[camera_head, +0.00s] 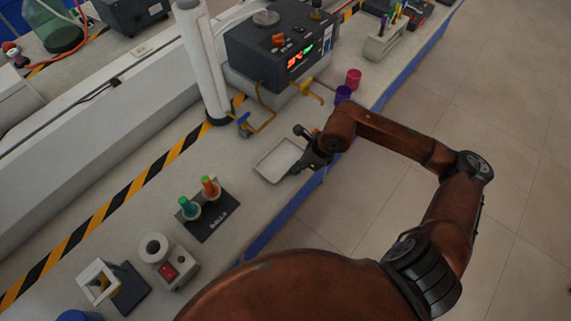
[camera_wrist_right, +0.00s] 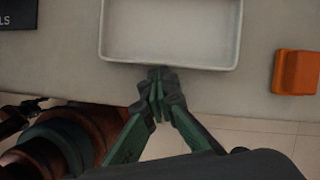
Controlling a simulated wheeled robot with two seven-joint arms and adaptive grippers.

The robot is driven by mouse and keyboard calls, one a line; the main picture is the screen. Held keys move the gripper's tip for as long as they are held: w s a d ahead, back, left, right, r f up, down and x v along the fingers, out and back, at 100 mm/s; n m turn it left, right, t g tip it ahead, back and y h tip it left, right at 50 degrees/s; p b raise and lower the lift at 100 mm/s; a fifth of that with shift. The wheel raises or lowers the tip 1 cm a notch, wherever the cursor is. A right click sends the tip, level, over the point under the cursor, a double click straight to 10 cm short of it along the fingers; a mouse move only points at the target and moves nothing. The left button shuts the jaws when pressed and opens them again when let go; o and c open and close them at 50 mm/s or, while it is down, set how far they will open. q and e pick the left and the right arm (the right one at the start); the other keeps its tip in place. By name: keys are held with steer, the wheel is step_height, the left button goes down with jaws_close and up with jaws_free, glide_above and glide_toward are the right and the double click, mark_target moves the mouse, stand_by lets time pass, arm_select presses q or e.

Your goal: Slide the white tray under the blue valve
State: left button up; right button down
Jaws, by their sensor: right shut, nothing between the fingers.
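The white tray (camera_head: 270,162) lies flat on the bench, near its front edge, in the head view. It also shows at the top of the right wrist view (camera_wrist_right: 172,32). My right gripper (camera_head: 301,170) is shut and empty at the tray's front side. In the right wrist view its fingertips (camera_wrist_right: 160,80) are at the tray's near rim; I cannot tell whether they touch it. The blue valve (camera_head: 243,122) is on a yellow pipe beside the white column, behind the tray in the head view. My left gripper is not in view.
A black plate with green and orange knobs (camera_head: 208,205) lies left of the tray. A white column (camera_head: 204,60) stands behind it. Purple (camera_head: 343,94) and pink (camera_head: 354,78) cups stand to the right. An orange block (camera_wrist_right: 295,72) lies right of the tray in the wrist view.

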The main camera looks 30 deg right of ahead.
mark_target(281, 161)
steer(key=shift+w+a+b, duration=0.35)
steer(key=shift+w+b, duration=0.15)
steer(key=shift+w, duration=0.8)
steer(key=shift+w+a+b, duration=0.35)
steer(key=shift+w+b, duration=0.2)
steer(key=shift+w, duration=0.75)
steer(key=shift+w+a+b, duration=0.35)
steer(key=shift+w+b, duration=0.15)
steer(key=shift+w, duration=0.8)
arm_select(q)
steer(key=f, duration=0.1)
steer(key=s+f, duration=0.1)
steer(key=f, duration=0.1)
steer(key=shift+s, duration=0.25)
arm_select(e)
steer(key=shift+s, duration=0.1)
steer(key=shift+s+d+p, duration=0.2)
steer(key=shift+s+p, duration=0.05)
steer(key=shift+s, duration=0.35)
steer(key=shift+s+d+p, duration=0.15)
steer(key=shift+s+p, duration=0.05)
steer(key=shift+s, duration=0.35)
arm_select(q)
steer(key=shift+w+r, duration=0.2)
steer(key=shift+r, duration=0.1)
